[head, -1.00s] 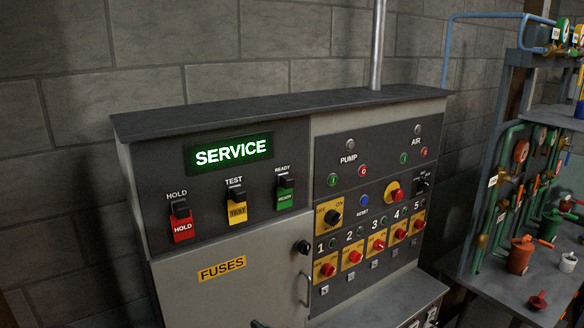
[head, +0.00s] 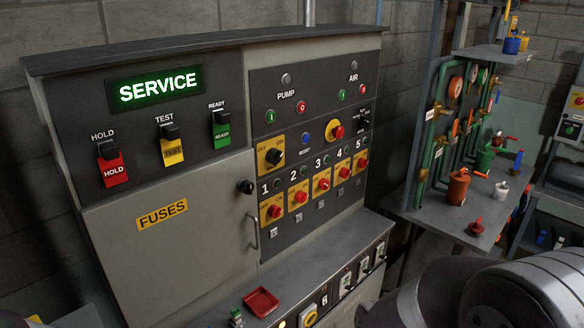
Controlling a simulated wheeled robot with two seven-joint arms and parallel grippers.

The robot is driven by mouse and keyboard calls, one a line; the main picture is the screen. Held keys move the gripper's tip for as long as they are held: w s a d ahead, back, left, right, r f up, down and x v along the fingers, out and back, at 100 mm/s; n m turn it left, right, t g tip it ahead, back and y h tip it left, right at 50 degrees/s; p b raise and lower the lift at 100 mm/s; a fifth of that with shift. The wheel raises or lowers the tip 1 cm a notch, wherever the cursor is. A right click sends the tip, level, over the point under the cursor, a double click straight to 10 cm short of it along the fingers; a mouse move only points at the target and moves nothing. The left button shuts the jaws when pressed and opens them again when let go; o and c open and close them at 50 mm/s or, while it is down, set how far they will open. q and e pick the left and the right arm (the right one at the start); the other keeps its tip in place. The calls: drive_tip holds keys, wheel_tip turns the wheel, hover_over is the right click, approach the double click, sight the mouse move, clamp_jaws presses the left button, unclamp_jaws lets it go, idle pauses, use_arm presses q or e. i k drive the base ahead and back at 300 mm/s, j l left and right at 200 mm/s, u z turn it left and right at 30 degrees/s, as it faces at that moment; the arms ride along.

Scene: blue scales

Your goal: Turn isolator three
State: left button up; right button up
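Isolator three (head: 322,184) is a red knob on a yellow plate under the number 3. It is the middle one in a row of red knobs numbered 1 to 5 on the dark right-hand panel of the grey cabinet (head: 90,235). Isolator two (head: 300,196) is to its left and isolator four (head: 343,172) to its right. The exact angle of its knob is too small to tell. Neither gripper is in view. A rounded grey and dark link of my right arm shows at the bottom right, apart from the knobs.
A black main switch (head: 276,156) and a red knob on a yellow disc (head: 335,130) sit above the row. A ledge (head: 330,245) with a red tray (head: 262,302) juts out below. The fuse door (head: 165,240) is shut. A valve bench (head: 430,215) stands at right.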

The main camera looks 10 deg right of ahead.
sight(324, 184)
drive_tip(key=i+l+u, duration=0.4)
drive_tip(key=l, duration=0.9)
drive_tip(key=i+l+u, duration=0.15)
drive_tip(key=l+u, duration=0.2)
drive_tip(key=l, duration=0.95)
drive_tip(key=l+u, duration=0.4)
drive_tip(key=l, duration=0.95)
